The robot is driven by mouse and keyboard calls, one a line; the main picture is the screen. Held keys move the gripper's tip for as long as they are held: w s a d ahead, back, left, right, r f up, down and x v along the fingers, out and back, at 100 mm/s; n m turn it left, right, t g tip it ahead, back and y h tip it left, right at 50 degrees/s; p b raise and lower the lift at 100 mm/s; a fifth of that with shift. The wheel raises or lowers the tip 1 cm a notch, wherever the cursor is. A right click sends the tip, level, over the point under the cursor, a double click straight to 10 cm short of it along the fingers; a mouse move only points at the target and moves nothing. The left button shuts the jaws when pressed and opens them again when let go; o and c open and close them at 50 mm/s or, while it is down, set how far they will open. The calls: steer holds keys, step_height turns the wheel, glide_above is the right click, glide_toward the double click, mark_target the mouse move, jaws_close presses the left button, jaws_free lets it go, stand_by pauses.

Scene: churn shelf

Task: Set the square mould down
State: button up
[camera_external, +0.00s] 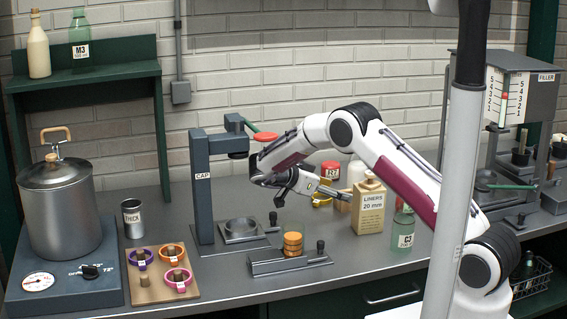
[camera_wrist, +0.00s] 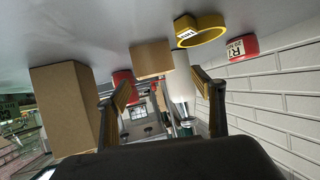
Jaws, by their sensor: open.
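The wrist view is upside down, with the bench at the top. No piece is clearly labelled as the square mould.
A liners box (camera_external: 369,208), a yellow ring (camera_wrist: 201,33), a red-topped R-labelled jar (camera_wrist: 243,47) and a white bottle (camera_wrist: 183,80) crowd around. A press marked CAP (camera_external: 202,200) stands left. A wooden tray of rings (camera_external: 150,292) lies farther left, beside a steel pot (camera_external: 64,215).

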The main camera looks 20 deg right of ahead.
steer(key=shift+s+a+f+g, duration=0.15)
steer(key=shift+s+f, duration=0.1)
steer(key=shift+f, duration=0.15)
steer(key=shift+s+a+f+g, duration=0.15)
steer(key=shift+s+f, duration=0.1)
steer(key=shift+f, duration=0.15)
steer(key=shift+d, duration=0.15)
steer(key=shift+x, duration=2.45)
steer(key=shift+r, duration=0.1)
steer(key=shift+c, duration=0.4)
steer(key=c, duration=1.4)
steer(key=shift+o, duration=0.2)
steer(key=shift+r, duration=0.1)
step_height(320, 180, up, 18)
steer(key=shift+w, duration=0.15)
